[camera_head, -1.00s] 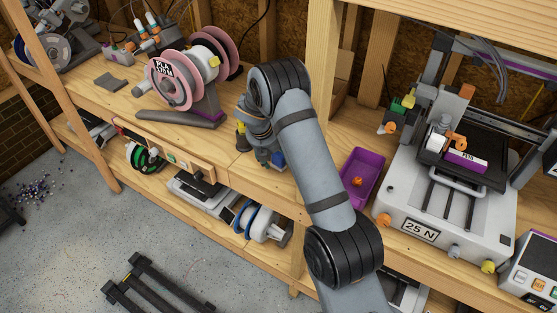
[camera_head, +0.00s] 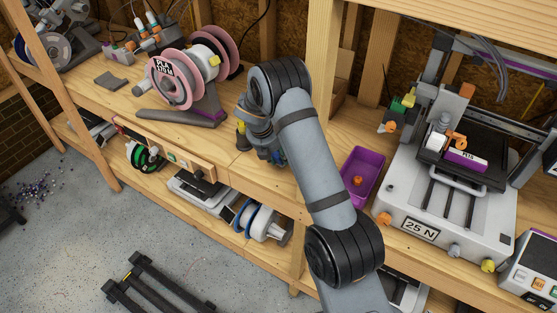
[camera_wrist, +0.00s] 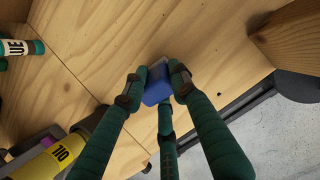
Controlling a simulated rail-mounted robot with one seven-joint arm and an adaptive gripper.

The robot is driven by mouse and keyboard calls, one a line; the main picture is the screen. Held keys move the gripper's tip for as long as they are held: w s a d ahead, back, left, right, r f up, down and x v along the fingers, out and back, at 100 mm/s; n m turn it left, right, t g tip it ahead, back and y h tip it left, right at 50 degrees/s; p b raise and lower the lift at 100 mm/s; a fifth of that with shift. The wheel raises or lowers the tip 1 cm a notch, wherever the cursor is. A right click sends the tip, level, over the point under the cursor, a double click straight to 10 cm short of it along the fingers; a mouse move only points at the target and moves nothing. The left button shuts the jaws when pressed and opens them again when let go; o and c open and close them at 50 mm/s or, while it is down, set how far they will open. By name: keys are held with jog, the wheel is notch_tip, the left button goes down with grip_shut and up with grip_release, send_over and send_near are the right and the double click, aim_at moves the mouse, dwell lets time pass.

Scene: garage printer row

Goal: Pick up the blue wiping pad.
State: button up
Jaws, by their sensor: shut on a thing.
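The blue wiping pad (camera_wrist: 157,90) is a small blue block with a grey upper part, seen in the wrist view. My gripper (camera_wrist: 156,78) is shut on it, with dark green fingers on both sides and another finger below. Bare wood surrounds it, but I cannot tell whether the pad touches the bench. In the head view my gripper (camera_head: 270,155) is low at the front part of the wooden bench, partly behind my arm. The pad is mostly hidden there.
A yellow oil bottle (camera_wrist: 56,157) and a labelled tube (camera_wrist: 18,47) lie left in the wrist view. In the head view, a pink filament spool (camera_head: 172,80) stands left. A purple tray (camera_head: 361,175) and a printer (camera_head: 450,200) are right.

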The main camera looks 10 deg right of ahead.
grip_shut()
notch_tip(320, 180, up, 10)
jog(key=shift+r, duration=0.1)
dwell(0.4)
jog(key=shift+o, duration=1.6)
grip_release()
jog(key=c, duration=0.4)
jog(key=shift+c, duration=0.3)
